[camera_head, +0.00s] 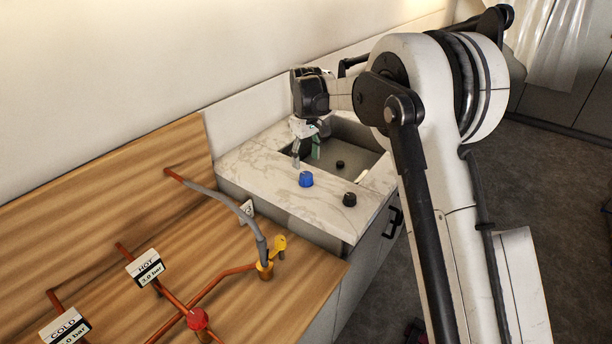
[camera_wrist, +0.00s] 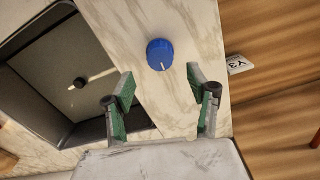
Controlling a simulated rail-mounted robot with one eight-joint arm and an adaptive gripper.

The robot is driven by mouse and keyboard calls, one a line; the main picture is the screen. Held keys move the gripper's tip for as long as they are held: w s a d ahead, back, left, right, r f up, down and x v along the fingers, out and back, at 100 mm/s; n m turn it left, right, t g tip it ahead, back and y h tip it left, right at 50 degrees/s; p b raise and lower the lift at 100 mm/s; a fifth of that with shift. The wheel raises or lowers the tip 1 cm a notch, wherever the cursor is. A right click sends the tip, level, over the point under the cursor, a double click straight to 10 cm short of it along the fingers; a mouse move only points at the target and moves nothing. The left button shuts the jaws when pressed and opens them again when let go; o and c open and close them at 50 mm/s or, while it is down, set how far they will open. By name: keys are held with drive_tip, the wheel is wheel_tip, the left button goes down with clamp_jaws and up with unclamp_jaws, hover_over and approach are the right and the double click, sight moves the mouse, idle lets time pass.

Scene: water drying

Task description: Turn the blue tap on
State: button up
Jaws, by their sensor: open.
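The blue tap knob (camera_head: 306,179) stands on the marble counter (camera_head: 255,163) in front of the sink. In the wrist view the blue knob (camera_wrist: 160,54) lies ahead of and between my fingertips, with a white mark on its lower edge. My gripper (camera_head: 307,150) is above the counter near the sink, behind and apart from the knob in the head view. In the wrist view my gripper (camera_wrist: 160,82) has its green-padded fingers spread wide, with nothing between them.
A black knob (camera_head: 349,199) stands right of the blue one. The sink (camera_head: 362,134) opens behind them. A wooden board (camera_head: 105,220) at left carries copper pipes, a red valve (camera_head: 197,318), a yellow valve (camera_head: 279,244) and a grey hose (camera_head: 235,210). The wall runs behind the counter.

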sight(306, 174)
wheel_tip(306, 174, down, 7)
drive_tip(key=shift+f, duration=0.1)
idle(0.3)
drive_tip(key=c, duration=1.1)
drive_tip(key=shift+c, duration=0.2)
